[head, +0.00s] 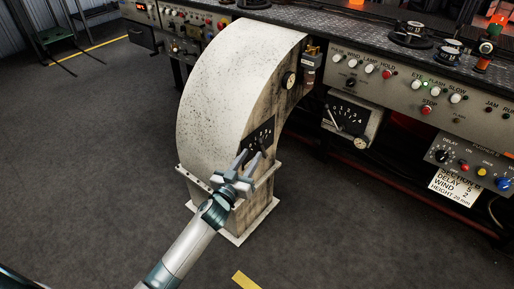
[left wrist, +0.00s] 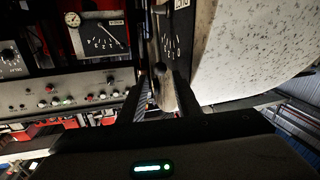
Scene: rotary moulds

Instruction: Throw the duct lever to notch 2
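The duct (head: 225,90) is a curved, pale, speckled casing standing on the floor. A black notch plate (head: 261,134) with white numbers is on its right side; it also shows in the left wrist view (left wrist: 172,38). My left gripper (head: 253,158) is at the lower edge of this plate, its two fingers spread apart. In the left wrist view a small dark knob-like end (left wrist: 159,69), which looks like the duct lever, shows between the fingers. Whether the fingers touch it, and which notch it is at, I cannot tell. My right gripper is out of view.
Right of the duct hangs a dial box (head: 352,114) with its own numbered scale and pointer. A control panel (head: 420,85) with several buttons runs along the bench. A card (head: 455,188) reads delay 5, wind 2. The floor left of the duct is clear.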

